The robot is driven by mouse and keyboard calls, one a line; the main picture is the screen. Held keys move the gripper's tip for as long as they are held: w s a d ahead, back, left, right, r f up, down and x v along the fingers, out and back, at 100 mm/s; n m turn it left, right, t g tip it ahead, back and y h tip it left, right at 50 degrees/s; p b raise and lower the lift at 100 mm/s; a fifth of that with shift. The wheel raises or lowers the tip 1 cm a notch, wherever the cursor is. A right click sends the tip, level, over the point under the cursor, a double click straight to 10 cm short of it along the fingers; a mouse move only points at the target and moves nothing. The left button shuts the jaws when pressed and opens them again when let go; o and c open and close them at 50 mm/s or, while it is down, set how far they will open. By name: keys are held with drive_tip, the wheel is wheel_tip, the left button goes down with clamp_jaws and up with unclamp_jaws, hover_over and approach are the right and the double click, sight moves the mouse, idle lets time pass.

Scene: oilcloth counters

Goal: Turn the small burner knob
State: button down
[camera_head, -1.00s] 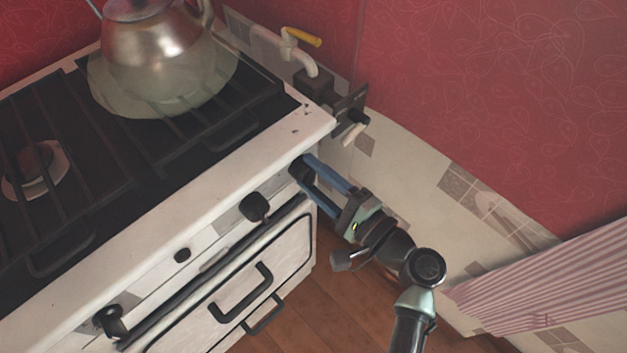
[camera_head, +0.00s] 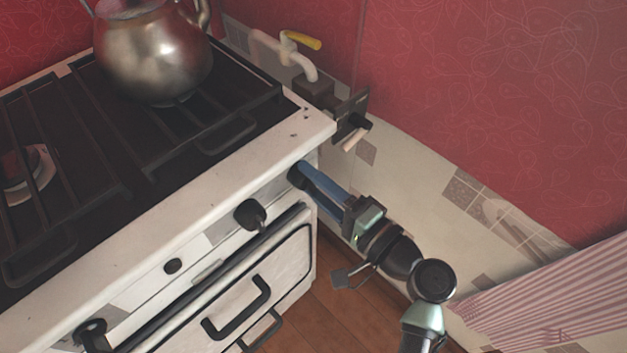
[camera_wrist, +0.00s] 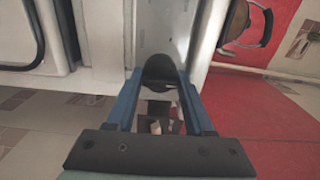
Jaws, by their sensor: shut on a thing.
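A black knob (camera_head: 297,176) sits at the right end of the white stove's front panel. My gripper (camera_head: 305,180) reaches it from the right, and its blue fingers are shut on it. In the wrist view the dark round knob (camera_wrist: 160,72) lies between the two blue fingertips, touching both sides. In the head view the fingers partly cover the knob and overlap each other. Any mark on the knob is hidden. Other black knobs are on the same panel, one (camera_head: 250,214) left of my gripper and one (camera_head: 92,334) at the lower left.
A metal kettle (camera_head: 152,55) stands on the dark grates at the back. A small burner (camera_head: 28,172) shows at the left. A black oven handle (camera_head: 240,308) is below the panel. A pipe with a yellow lever (camera_head: 302,40) is at the wall. Striped cloth (camera_head: 560,290) hangs at right.

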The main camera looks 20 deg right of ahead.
drive_tip(key=shift+c, duration=1.4)
unclamp_jaws()
drive_tip(key=shift+r, duration=0.2)
